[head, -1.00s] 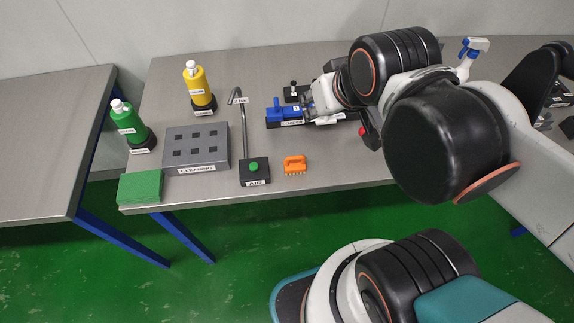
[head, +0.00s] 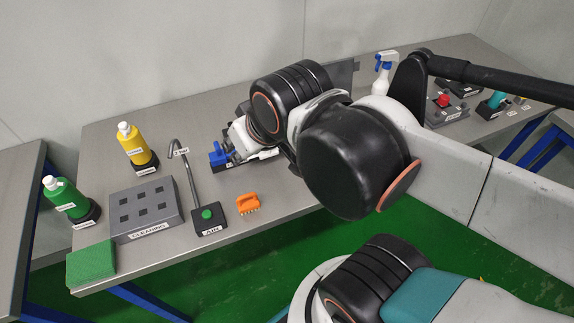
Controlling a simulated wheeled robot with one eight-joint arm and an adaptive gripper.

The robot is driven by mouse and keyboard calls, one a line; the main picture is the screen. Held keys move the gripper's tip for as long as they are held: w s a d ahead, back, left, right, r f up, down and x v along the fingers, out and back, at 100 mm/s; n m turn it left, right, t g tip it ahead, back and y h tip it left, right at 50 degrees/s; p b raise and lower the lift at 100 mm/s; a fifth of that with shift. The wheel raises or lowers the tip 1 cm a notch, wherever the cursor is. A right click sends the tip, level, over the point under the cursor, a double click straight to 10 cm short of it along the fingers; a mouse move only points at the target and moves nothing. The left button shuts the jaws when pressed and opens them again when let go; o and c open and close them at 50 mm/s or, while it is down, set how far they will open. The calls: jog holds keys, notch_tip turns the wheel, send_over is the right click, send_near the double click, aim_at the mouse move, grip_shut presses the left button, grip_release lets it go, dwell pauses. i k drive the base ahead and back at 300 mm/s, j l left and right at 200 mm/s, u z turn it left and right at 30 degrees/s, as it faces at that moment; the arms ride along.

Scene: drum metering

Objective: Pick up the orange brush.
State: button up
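The orange brush (head: 248,203) lies bristles down on the grey table, near its front edge, just right of the black base with the green button. My gripper (head: 228,156) is at the blue object (head: 218,155) on a dark labelled base, behind and a little left of the brush. It is apart from the brush. My own arm links hide most of the gripper, and its fingers are too small to tell open from shut.
A green-button base (head: 208,219) with a bent metal spout stands left of the brush. Further left are a grey holed block (head: 146,209), a green pad (head: 91,264), a green bottle (head: 66,198) and a yellow bottle (head: 135,146). A spray bottle (head: 383,74) stands at the back right.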

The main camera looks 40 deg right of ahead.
aim_at(246, 202)
jog(key=k+u, duration=0.15)
jog(key=u, duration=0.25)
jog(key=k+u, duration=0.1)
jog(key=u, duration=0.3)
jog(key=k+u, duration=0.15)
jog(key=u, duration=0.2)
jog(key=j+u, duration=0.1)
jog(key=j, duration=0.15)
jog(key=k+j+u, duration=0.1)
jog(key=i+l+z, duration=0.2)
jog(key=k+l, duration=0.1)
jog(key=l, duration=0.05)
